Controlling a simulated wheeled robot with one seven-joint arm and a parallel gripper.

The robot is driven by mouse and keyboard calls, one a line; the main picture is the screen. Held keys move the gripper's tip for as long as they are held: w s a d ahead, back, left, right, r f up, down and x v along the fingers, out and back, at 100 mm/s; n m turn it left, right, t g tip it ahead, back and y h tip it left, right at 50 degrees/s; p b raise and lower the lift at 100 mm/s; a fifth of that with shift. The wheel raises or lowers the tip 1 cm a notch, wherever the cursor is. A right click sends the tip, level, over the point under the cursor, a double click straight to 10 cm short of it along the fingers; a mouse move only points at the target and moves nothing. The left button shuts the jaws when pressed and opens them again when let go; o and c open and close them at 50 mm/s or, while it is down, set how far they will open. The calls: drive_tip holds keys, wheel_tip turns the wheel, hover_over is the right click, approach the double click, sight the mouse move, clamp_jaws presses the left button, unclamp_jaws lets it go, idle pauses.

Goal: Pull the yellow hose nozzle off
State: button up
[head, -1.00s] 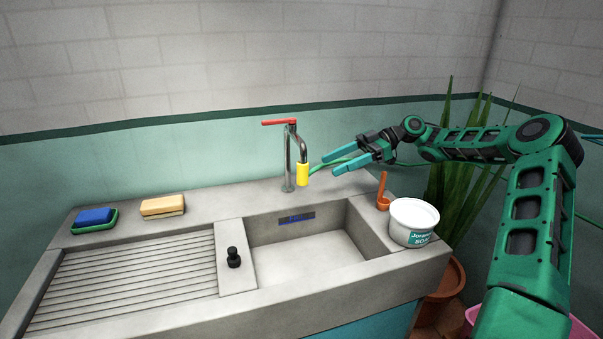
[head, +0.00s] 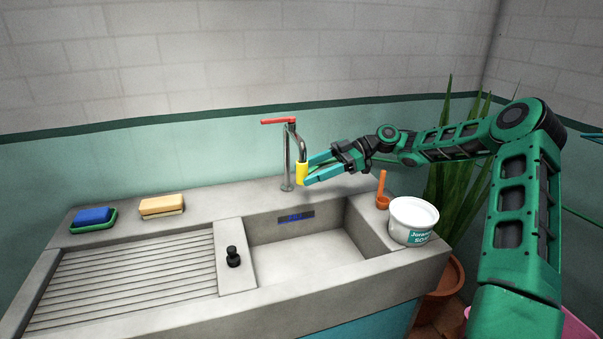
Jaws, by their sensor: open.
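The yellow hose nozzle (head: 301,173) sits on the down-turned end of the metal faucet (head: 288,160), which has a red lever handle (head: 278,121). It hangs above the back edge of the sink. My gripper (head: 307,171) is open, with its teal fingers pointing left at the nozzle. The fingertips are at the nozzle's right side, close to it or around it; I cannot tell whether they touch. The nozzle's right edge is partly covered by the fingers.
A black plug (head: 233,257), a tan sponge (head: 161,206) and a blue sponge (head: 94,215) lie left. A plant (head: 452,180) stands behind my arm.

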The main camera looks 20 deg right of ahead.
drive_tip(key=shift+a+f, duration=0.15)
drive_tip(key=shift+a, duration=0.25)
drive_tip(key=c, duration=1.2)
drive_tip(key=shift+c, duration=0.2)
